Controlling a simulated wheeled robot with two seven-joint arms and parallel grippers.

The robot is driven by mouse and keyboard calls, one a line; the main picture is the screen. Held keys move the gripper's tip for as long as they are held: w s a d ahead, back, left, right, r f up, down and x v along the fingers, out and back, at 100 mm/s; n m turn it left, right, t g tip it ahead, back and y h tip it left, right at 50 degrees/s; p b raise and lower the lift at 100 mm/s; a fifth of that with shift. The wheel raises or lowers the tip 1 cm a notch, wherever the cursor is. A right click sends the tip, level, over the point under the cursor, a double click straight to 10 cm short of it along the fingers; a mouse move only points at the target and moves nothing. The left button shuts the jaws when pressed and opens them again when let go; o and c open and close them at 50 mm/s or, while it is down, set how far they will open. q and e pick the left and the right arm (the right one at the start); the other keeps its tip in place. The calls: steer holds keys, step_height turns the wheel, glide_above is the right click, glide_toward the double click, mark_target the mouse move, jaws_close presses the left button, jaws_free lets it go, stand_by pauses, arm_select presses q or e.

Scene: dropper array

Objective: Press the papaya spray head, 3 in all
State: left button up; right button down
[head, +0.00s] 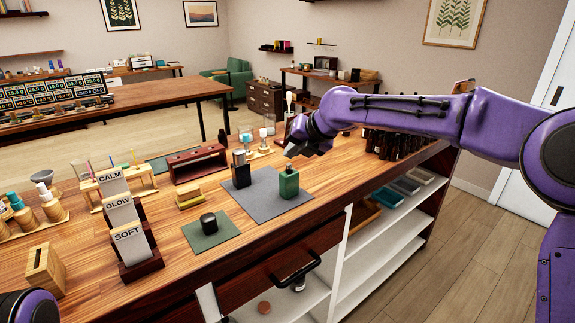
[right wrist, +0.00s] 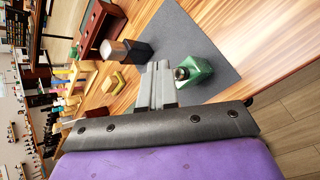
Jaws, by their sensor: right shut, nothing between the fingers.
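A green bottle (head: 288,183) with a small dark top stands upright on a grey mat (head: 262,207); it also shows in the right wrist view (right wrist: 196,70). A dark bottle (head: 241,173) with a grey-brown cap stands to its left; it also shows in the right wrist view (right wrist: 140,52). No papaya label is readable, so I cannot tell which bottle that is. My right gripper (head: 291,151) is shut and empty, just above the green bottle in the head view. In the right wrist view its fingers (right wrist: 158,82) are beside the bottle's top; contact cannot be told. My left gripper is out of view.
A dark jar (head: 208,223) sits on a green mat (head: 205,241). A card holder (head: 128,235) reading CALM, GLOW and SOFT stands at left. Several dark bottles (head: 385,143) stand behind my right arm. The counter's front edge is close to the grey mat.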

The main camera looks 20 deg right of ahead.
mark_target(292, 170)
steer(key=shift+f, duration=0.15)
steer(key=shift+w+f, duration=0.1)
steer(key=shift+f, duration=0.2)
steer(key=shift+f+b, duration=0.3)
steer(key=shift+f, duration=0.15)
stand_by(1.0)
steer(key=shift+r+p, duration=0.9)
steer(key=shift+p, duration=0.05)
step_height(292, 170, up, 5)
steer(key=p, duration=0.5)
